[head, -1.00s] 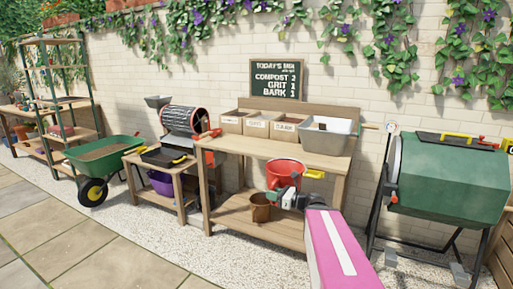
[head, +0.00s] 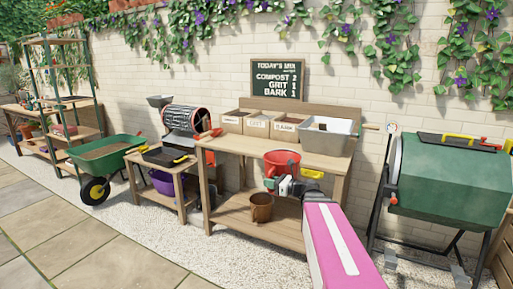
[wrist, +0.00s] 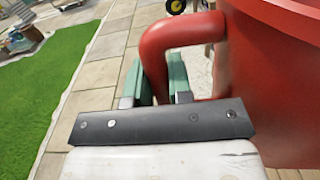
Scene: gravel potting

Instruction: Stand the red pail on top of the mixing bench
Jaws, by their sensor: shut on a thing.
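The red pail (head: 282,160) is held in front of the mixing bench (head: 240,146), overlapping its front edge in the head view. My gripper (head: 285,186) is at the pail's near side. In the wrist view, my gripper (wrist: 160,82) has its green fingers shut around the red side handle (wrist: 183,36). The pail wall (wrist: 278,85) fills the right of that view. The pail looks roughly upright. Its underside is hidden behind my gripper. The front and middle of the bench top are bare.
Wooden bins (head: 257,125) and a grey tub (head: 326,137) stand along the bench's back. A brown pot (head: 261,207) is on the lower shelf. A yellow item (head: 312,174) shows below the top. A green drum (head: 450,180) stands right, a side table (head: 165,162) left.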

